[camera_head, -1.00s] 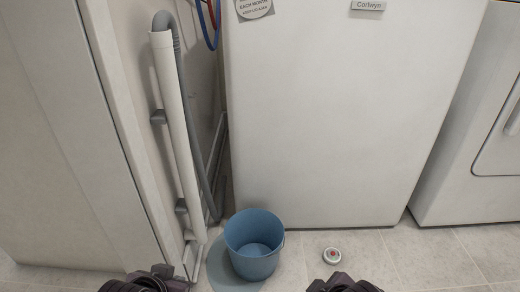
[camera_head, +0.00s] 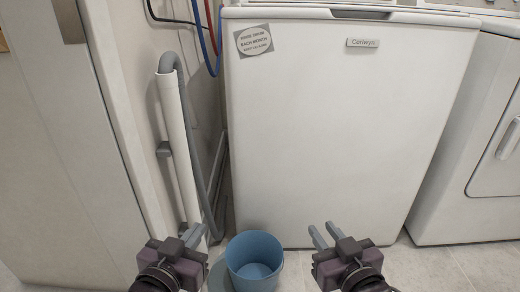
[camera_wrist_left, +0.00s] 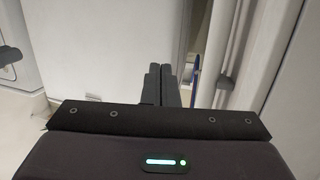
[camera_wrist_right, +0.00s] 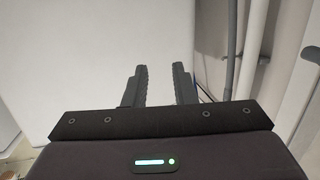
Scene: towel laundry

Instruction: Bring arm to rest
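My left gripper (camera_head: 190,236) is at the lower left of the head view, in front of the grey drain hose and white pipe. In the left wrist view its two dark fingers (camera_wrist_left: 161,84) lie side by side with no clear gap, shut and with nothing seen between them. My right gripper (camera_head: 324,236) is at the lower middle, in front of the washing machine. In the right wrist view its fingers (camera_wrist_right: 160,85) stand apart with a gap, open and empty.
A blue bucket (camera_head: 255,284) stands on the floor between my grippers. A white top-loading washing machine (camera_head: 340,140) fills the middle, with a second white machine (camera_head: 475,150) at right. A white pipe with a grey hose (camera_head: 172,130) runs beside a pale cabinet (camera_head: 75,170) at left.

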